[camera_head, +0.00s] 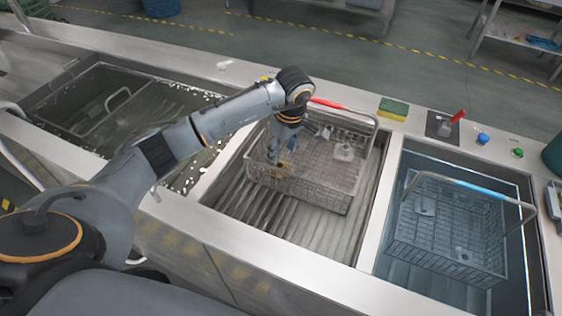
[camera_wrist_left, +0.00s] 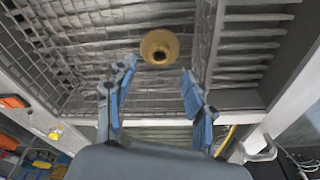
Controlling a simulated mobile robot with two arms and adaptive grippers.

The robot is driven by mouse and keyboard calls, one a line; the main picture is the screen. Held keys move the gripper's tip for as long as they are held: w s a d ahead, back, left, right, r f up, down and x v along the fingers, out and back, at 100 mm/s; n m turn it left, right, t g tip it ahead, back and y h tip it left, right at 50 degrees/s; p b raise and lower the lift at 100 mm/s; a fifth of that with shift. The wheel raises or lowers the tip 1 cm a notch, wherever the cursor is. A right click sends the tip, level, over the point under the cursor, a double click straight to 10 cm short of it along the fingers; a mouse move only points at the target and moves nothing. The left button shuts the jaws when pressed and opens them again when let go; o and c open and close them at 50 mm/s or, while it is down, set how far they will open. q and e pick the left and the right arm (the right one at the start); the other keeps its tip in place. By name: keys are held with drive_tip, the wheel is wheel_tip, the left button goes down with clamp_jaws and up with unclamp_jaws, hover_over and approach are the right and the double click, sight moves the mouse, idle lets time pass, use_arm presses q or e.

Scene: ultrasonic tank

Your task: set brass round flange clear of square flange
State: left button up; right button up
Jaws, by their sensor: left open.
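The brass round flange (camera_wrist_left: 159,47) shows in the left wrist view just beyond my fingertips, with a dark hole in its middle. In the head view a small brass patch (camera_head: 281,173) shows under my left gripper, at the front left of the wire basket (camera_head: 325,197) with the red handle. My left gripper (camera_head: 281,154) is open and points down into this basket; its blue-grey fingers (camera_wrist_left: 158,75) are apart with nothing between them. A pale grey piece (camera_head: 343,151) lies farther right in the basket; I cannot tell whether it is the square flange. My right gripper is not in view.
The basket stands in the middle tank, over a ribbed floor (camera_head: 240,205). A second basket (camera_head: 440,225) with a blue handle is in the right tank. A liquid-filled tank (camera_head: 75,115) is at the left. A sponge (camera_head: 393,108) lies on the back ledge.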

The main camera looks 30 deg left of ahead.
use_arm(q)
drive_tip(key=r, duration=0.3)
drive_tip(key=r+b, duration=0.1)
drive_tip(key=r, duration=0.1)
drive_tip(key=shift+s+d+r, duration=0.2)
drive_tip(key=shift+d+r, duration=0.15)
drive_tip(key=shift+d, duration=0.05)
